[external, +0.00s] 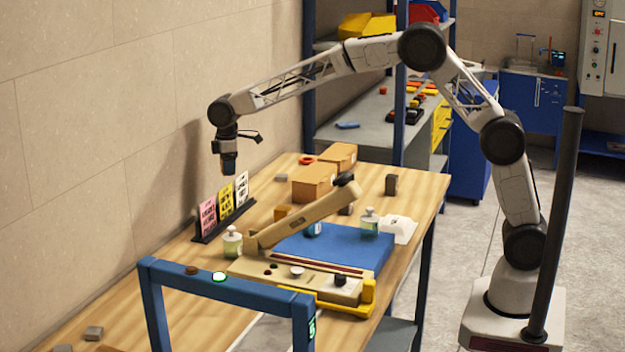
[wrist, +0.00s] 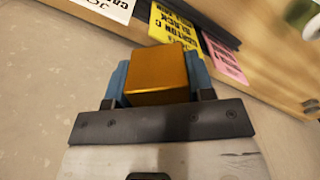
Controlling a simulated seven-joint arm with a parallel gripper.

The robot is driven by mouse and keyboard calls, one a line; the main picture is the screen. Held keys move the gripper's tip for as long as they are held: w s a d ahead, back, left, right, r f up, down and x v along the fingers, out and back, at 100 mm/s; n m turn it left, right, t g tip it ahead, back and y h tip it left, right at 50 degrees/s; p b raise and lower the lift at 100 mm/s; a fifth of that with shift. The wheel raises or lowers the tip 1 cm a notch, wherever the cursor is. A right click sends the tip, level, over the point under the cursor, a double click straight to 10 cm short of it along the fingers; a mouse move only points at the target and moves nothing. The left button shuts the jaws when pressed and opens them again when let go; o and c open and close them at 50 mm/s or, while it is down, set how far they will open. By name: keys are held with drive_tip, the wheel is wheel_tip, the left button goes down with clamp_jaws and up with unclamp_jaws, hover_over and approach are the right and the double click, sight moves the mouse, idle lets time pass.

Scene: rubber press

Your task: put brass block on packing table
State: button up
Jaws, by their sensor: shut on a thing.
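My gripper (external: 229,165) is shut on the brass block (wrist: 157,76), a shiny golden block held between two blue finger pads in the wrist view. In the external view the gripper points down, raised above the wooden table (external: 165,285) near the wall, above and behind the card stand. The block is hard to make out between the fingers there. The wooden table stands along the wall with a light striped top. The frames do not label which surface is the packing table.
A black stand holds pink, yellow and white cards (external: 226,203). A blue press with a beige lever (external: 305,218), glass bottles (external: 232,242) and cardboard boxes (external: 314,182) take up the middle and far table. A blue frame (external: 232,290) rises at the near edge. The near-left top is mostly clear.

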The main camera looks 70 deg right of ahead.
drive_tip(key=d+m, duration=0.4)
drive_tip(key=d, duration=2.1)
drive_tip(key=m, duration=0.4)
hover_over(297, 171)
wheel_tip(297, 171, down, 4)
drive_tip(key=shift+s+f, duration=0.1)
drive_tip(key=shift+f, duration=0.35)
drive_tip(key=shift+f, duration=2.5)
drive_tip(key=shift+f, duration=2.5)
drive_tip(key=shift+f, duration=0.15)
